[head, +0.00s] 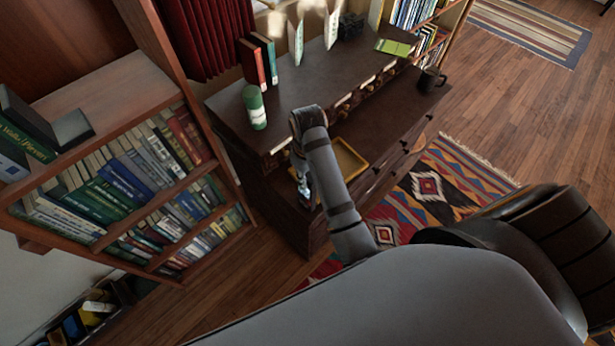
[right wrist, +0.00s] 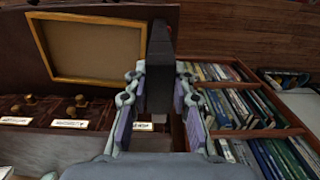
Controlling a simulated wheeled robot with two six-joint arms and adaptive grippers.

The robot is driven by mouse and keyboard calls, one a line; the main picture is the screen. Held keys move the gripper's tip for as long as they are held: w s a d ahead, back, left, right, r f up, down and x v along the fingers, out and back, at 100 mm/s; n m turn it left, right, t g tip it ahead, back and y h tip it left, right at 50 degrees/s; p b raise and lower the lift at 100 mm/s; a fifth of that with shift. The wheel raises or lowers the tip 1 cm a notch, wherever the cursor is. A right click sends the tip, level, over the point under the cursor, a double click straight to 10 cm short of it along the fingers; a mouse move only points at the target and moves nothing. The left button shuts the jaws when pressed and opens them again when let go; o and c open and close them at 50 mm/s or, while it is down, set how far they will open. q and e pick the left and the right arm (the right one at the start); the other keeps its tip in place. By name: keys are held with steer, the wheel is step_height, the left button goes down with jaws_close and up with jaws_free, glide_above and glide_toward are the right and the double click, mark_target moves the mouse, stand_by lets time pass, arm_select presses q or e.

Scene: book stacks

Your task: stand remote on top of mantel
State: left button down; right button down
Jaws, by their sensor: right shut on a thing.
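My right gripper (right wrist: 160,88) is shut on a dark, slim block, which looks like the remote (right wrist: 160,62), held lengthwise between its two fingers. In the head view my right gripper (head: 304,188) is small and partly hidden by my arm, in front of the dark wooden furniture; the remote cannot be made out there. The raised dark top of this furniture, which looks like the mantel (head: 296,86), lies above and behind the gripper. My left gripper is not in view.
A green-and-white canister (head: 254,107), upright books (head: 252,62) and cards (head: 297,42) stand on the raised top. A yellow-rimmed tray (head: 348,158) lies on the lower surface, with a dark mug (head: 430,80) at its far end. A bookcase (head: 120,105) stands at left.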

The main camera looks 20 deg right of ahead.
steer(key=shift+d+f, duration=0.1)
steer(key=c, duration=1.1)
jaws_free()
steer(key=shift+c, duration=0.2)
